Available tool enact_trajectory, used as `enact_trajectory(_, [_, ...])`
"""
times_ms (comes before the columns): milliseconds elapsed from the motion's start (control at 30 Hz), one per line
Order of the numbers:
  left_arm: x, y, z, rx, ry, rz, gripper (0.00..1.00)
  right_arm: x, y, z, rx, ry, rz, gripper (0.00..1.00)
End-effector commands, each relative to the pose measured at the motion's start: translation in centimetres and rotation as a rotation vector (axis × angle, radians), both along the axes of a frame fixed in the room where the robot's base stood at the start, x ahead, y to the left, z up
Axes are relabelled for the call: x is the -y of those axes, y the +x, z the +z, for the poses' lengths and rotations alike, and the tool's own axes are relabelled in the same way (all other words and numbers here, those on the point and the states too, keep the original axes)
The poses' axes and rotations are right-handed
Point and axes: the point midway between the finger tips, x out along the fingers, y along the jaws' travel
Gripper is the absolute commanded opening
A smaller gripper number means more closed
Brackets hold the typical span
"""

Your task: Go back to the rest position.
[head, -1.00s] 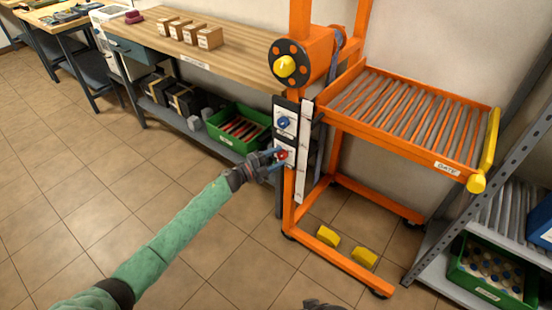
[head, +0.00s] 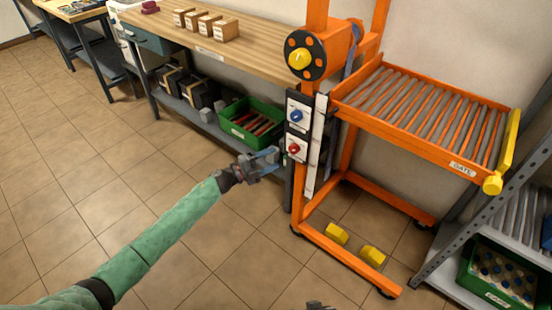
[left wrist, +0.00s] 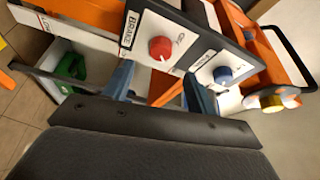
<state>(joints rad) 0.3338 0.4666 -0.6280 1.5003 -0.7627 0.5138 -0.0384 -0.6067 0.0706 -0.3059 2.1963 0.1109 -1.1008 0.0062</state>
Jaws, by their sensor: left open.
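My left gripper (head: 266,162) is open and empty in the head view, just left of the control panel on the orange lift frame, apart from it. In the left wrist view its two blue fingers (left wrist: 160,90) point at the panel. The red knob (head: 294,149) sits on the lower plate, and the blue knob (head: 297,116) is above it. In the left wrist view the red knob (left wrist: 162,48) is on a plate lettered BRAKE, and the blue knob (left wrist: 222,74) is to its right.
The orange frame carries a roller deck (head: 425,105) with a yellow-handled gate (head: 494,182). Two yellow blocks (head: 337,233) lie at its foot. A workbench (head: 245,52) with a green crate (head: 238,131) below stands behind. A grey shelf (head: 450,292) is at right. Floor at left is clear.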

Motion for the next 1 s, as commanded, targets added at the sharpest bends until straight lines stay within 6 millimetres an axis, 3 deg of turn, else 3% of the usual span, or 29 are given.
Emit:
enact_trajectory(567, [-0.3, 0.2, -0.1, -0.005, 0.002, 0.015, 0.57, 0.2, 0.5, 0.5, 0.01, -0.002, 0.0, 0.36])
enact_trajectory(667, [-0.9, 1.2, -0.4, -0.019, 0.01, 0.077, 0.57, 0.2, 0.2, 0.3, -0.005, -0.006, 0.004, 0.36])
enact_trajectory(833, [-3.7, 4.3, -1.0, -0.092, 0.005, 0.305, 0.57, 0.4, -0.8, -0.2, -0.058, -0.026, 0.017, 0.36])
enact_trajectory(1000, [-6.3, 6.4, 0.6, -0.179, -0.042, 0.54, 0.57, 0.8, -1.7, 0.1, -0.106, -0.047, 0.03, 0.36])
